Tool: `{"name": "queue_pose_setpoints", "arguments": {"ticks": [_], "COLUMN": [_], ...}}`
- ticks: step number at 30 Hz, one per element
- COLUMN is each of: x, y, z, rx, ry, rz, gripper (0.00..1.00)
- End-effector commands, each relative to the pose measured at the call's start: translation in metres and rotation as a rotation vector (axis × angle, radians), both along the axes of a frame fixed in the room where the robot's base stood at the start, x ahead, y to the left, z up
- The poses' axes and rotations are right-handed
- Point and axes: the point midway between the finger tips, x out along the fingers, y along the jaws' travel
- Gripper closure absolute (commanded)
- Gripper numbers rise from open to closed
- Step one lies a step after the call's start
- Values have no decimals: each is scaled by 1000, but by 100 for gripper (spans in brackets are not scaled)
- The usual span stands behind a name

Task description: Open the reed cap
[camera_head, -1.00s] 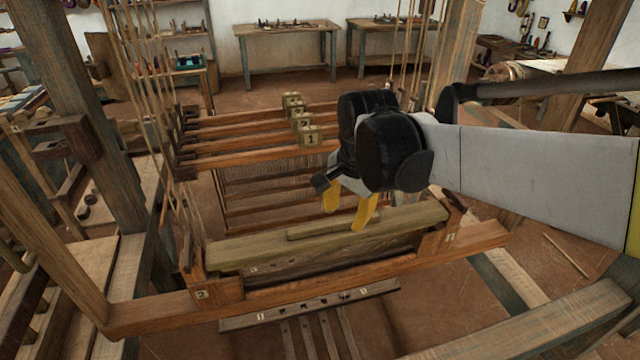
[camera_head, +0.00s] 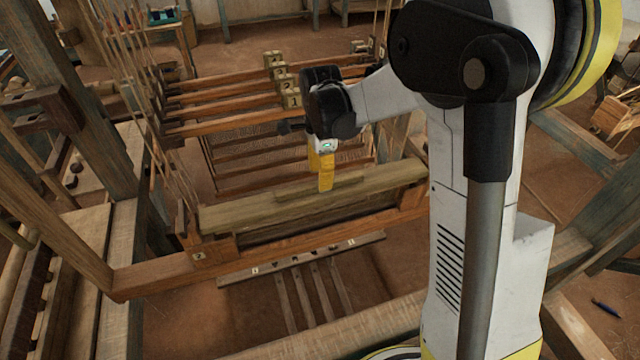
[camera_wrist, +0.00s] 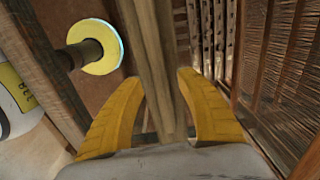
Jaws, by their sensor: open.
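The reed cap (camera_head: 225,213) is a long pale greenish-brown wooden bar lying along the top of the loom's swinging frame, with a shorter raised strip (camera_head: 349,182) along its middle. My gripper (camera_head: 325,187) points down over the middle of the bar, yellow fingers apart. In the wrist view, a wooden bar (camera_wrist: 148,45) runs between the two open fingers (camera_wrist: 160,82), one on each side. I cannot tell whether either finger touches it. The reed under the cap is mostly hidden in the head view.
Numbered heddle shafts (camera_head: 235,118) hang on cords just behind the cap. The brown lower beam (camera_head: 165,275) runs in front, above a row of treadles (camera_head: 300,260). A loom post (camera_head: 85,110) stands at left. My arm covers much of the right side.

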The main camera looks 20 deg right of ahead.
Motion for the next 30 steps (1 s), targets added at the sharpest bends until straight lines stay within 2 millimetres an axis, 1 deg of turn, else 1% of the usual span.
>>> {"name": "queue_pose_setpoints", "arguments": {"ticks": [1,3,6,10,16,17,18,21,30], "x": [0,0,0,0,0,0,0,0,1], "y": [0,0,0,0,0,0,0,0,0], "z": [-9,-18,-26,-30,-30,-30,-30,-30,-30], "rx": [0,0,0,0,0,0,0,0,0], "ry": [0,0,0,0,0,0,0,0,14], "rz": [0,0,1,1,1,1,1,1,1], "gripper": [57,57,57,57,57,61,73,100,100]}}
